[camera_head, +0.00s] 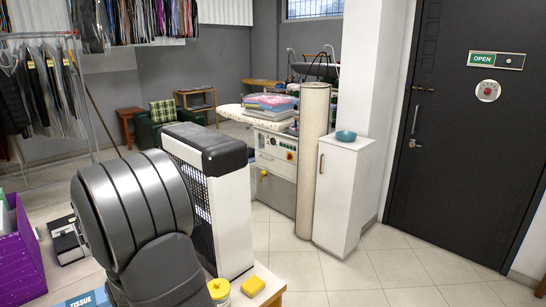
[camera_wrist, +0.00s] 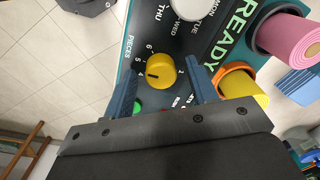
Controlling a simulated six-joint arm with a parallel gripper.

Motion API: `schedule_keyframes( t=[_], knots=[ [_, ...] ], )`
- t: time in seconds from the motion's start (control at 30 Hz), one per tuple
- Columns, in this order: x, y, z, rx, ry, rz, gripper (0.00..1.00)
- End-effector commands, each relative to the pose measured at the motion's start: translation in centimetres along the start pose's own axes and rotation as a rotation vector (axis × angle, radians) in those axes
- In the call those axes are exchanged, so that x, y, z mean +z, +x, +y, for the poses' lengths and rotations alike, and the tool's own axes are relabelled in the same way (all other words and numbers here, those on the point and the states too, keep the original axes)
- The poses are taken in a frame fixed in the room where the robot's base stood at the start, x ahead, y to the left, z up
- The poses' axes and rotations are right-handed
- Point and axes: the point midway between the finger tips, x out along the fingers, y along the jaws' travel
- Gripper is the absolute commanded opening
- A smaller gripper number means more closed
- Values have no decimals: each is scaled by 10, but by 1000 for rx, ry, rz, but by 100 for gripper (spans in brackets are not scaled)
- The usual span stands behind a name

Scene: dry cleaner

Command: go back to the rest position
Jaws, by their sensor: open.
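My gripper (camera_wrist: 162,77) shows in the wrist view with its two blue fingers spread apart and nothing held. A yellow round knob (camera_wrist: 160,70) with a dark pointer mark appears between the fingertips. It sits on a dark panel (camera_wrist: 130,60) marked "PIECES", "READY" and weekdays. I cannot tell how far the fingers are from the panel. A white knob (camera_wrist: 188,7) is cut off at the top edge, and a green button (camera_wrist: 137,107) shows beside the left finger. In the head view large grey arm parts of mine fill the foreground, and my gripper is not visible there.
Pink (camera_wrist: 292,36) and yellow (camera_wrist: 243,90) rolls stand right of the panel. On the table front are a yellow tub (camera_head: 219,290), a yellow block (camera_head: 253,286) and a tissue box (camera_head: 85,301). A purple box (camera_head: 20,258) is at left. Tiled floor lies open toward the door (camera_head: 465,130).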

Motion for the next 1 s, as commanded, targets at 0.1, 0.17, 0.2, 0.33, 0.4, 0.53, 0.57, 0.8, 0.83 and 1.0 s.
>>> schedule_keyframes(
  t=[0.1, 0.17, 0.2, 0.33, 0.4, 0.53, 0.57, 0.8, 0.83, 1.0],
  knots=[
    [0, -6, -1, -2, 2, 2, 52],
    [-1, -12, -1, -3, 2, 2, 52],
    [-1, -18, -1, -3, 2, 2, 52],
    [-1, -39, -1, -5, 2, 4, 52],
    [-1, -52, -1, -5, 2, 3, 52],
    [-1, -77, -1, -6, 2, 4, 52],
    [-1, -83, -1, -5, 2, 3, 52],
    [-1, -131, -1, -5, 2, 3, 52],
    [-1, -137, -1, -6, 2, 4, 52],
    [-1, -172, -1, -6, 2, 4, 52]
  ],
)
